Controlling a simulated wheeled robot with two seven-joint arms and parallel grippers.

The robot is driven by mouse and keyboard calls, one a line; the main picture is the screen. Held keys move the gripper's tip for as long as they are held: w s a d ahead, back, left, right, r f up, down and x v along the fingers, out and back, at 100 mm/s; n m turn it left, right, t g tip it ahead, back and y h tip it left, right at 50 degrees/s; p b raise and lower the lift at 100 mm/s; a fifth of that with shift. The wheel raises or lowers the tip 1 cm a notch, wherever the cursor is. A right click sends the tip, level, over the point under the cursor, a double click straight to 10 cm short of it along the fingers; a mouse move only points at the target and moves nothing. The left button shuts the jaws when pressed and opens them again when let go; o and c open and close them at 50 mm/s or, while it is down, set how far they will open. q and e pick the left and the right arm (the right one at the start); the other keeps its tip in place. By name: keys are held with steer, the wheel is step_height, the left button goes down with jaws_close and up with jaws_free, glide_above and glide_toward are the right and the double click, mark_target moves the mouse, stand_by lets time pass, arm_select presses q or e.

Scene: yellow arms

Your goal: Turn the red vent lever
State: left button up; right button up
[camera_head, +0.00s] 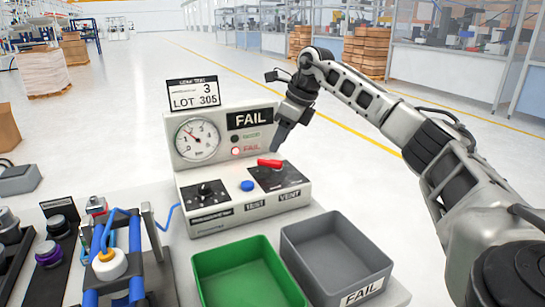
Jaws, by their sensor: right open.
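The red vent lever (270,163) sits on the black plate above the "VENT" label, at the right of the light grey test box (215,224). It lies roughly crosswise in the picture. My right gripper (277,148) comes in from the upper right and points down, with its fingertips just above and behind the lever. It is open, but the gap between its fingers is hard to see, and I cannot tell whether it touches the lever. My left gripper is not in view.
The box carries a gauge (197,139), a lit red FAIL lamp (235,151), a blue button (247,185) and a black knob (204,190). A green bin (205,285) and a grey bin (345,225) stand in front. A blue-framed fixture (136,262) stands at left.

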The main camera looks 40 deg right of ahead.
mark_target(270, 160)
steer(key=shift+x, duration=2.75)
jaws_close()
